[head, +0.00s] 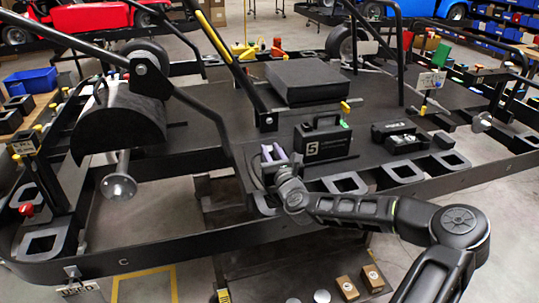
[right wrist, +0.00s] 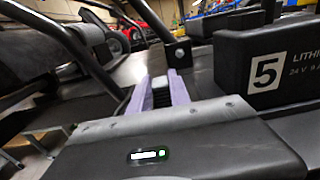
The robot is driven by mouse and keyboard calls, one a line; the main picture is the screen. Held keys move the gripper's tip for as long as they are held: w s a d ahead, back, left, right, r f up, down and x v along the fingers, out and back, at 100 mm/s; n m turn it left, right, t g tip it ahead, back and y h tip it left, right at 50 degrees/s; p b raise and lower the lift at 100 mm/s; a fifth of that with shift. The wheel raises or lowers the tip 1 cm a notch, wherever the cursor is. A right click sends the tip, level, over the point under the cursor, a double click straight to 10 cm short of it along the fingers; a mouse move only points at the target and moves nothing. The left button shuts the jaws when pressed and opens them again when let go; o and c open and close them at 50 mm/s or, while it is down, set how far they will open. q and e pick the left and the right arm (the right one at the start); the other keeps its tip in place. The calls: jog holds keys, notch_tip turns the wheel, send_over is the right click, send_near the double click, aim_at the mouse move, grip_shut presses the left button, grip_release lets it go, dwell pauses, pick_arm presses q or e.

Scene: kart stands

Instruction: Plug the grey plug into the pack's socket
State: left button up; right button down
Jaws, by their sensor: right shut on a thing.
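The pack is a black box (head: 325,145) with a handle on top and a white label "5"; it stands on the kart floor. It also shows at the right of the right wrist view (right wrist: 292,62). My right gripper (head: 273,153) is just left of the pack, apart from it. In the right wrist view its two purple fingers (right wrist: 163,92) are closed on a small dark grey ribbed piece, the grey plug (right wrist: 160,94). The plug's front end and the pack's socket cannot be made out. My left gripper does not show.
A black frame tube (head: 216,110) slants down left of the gripper. A second black case (head: 399,136) sits right of the pack. A black block (head: 305,80) lies behind. Rectangular frame openings (head: 345,183) line the near rail. Flat kart floor (head: 200,140) is clear to the left.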

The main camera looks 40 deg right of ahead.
aim_at(271, 151)
notch_tip(271, 151, up, 10)
jog(key=shift+r+p, duration=0.1)
jog(key=shift+p, duration=0.5)
dwell(0.6)
